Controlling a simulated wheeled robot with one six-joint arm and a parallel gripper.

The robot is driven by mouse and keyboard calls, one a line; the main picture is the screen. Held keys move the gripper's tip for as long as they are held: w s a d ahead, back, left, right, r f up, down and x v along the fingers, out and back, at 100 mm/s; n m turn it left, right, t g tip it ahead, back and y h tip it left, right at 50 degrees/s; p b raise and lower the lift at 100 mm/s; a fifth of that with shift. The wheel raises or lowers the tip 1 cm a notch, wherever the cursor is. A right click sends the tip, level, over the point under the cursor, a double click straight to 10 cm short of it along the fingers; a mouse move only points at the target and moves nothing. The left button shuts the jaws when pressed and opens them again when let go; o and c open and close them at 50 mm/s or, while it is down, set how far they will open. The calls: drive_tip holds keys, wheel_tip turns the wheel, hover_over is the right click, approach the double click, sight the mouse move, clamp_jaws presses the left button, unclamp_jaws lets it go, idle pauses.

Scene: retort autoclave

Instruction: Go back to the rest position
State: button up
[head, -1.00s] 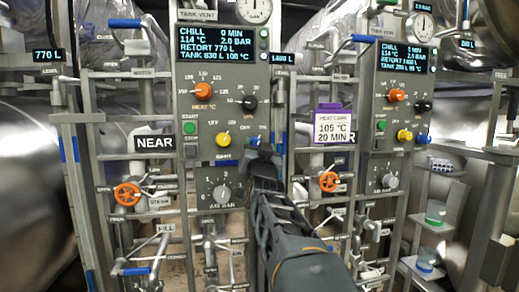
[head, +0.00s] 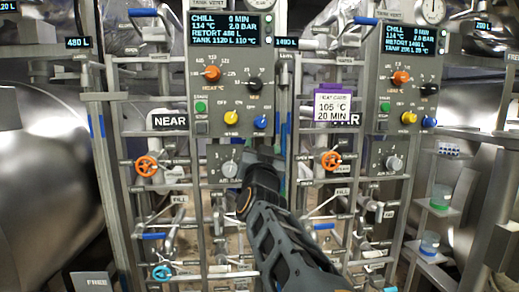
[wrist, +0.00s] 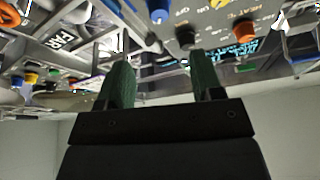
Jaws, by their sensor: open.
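My gripper (head: 258,168) is in front of the lower part of the near control panel (head: 231,95), close to the AIR BAR knob (head: 229,169) and below the blue knob (head: 261,122). In the wrist view its two green fingers (wrist: 160,72) stand apart with nothing between them. My arm reaches up from the bottom of the head view. The panel appears inverted in the wrist view, with its black knob (wrist: 188,38) and orange knob (wrist: 243,30) beyond the fingers. The gripper's tips are hard to make out in the head view.
An orange valve wheel (head: 146,166) and another orange wheel (head: 331,160) flank the arm among pipes and rails. A purple-topped card (head: 333,105) reads 105 °C, 20 MIN. The far panel (head: 408,95) is right. Shelves with jars (head: 440,197) stand farther right.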

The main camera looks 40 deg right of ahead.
idle(0.4)
drive_tip(key=w+a+f+n+g+y+p, duration=0.1)
drive_tip(key=a+f+n+g+y+p, duration=0.4)
drive_tip(key=a+f+n+y+p, duration=0.55)
drive_tip(key=s+a+f+g+y+p, duration=0.1)
drive_tip(key=s+a+f+g+p, duration=0.1)
drive_tip(key=s+a+f+g, duration=0.2)
drive_tip(key=s+a+f+g+y+p, duration=0.2)
drive_tip(key=s+a+f+g, duration=0.3)
drive_tip(key=s, duration=0.4)
drive_tip(key=shift+f+p, duration=0.6)
drive_tip(key=shift+f, duration=0.1)
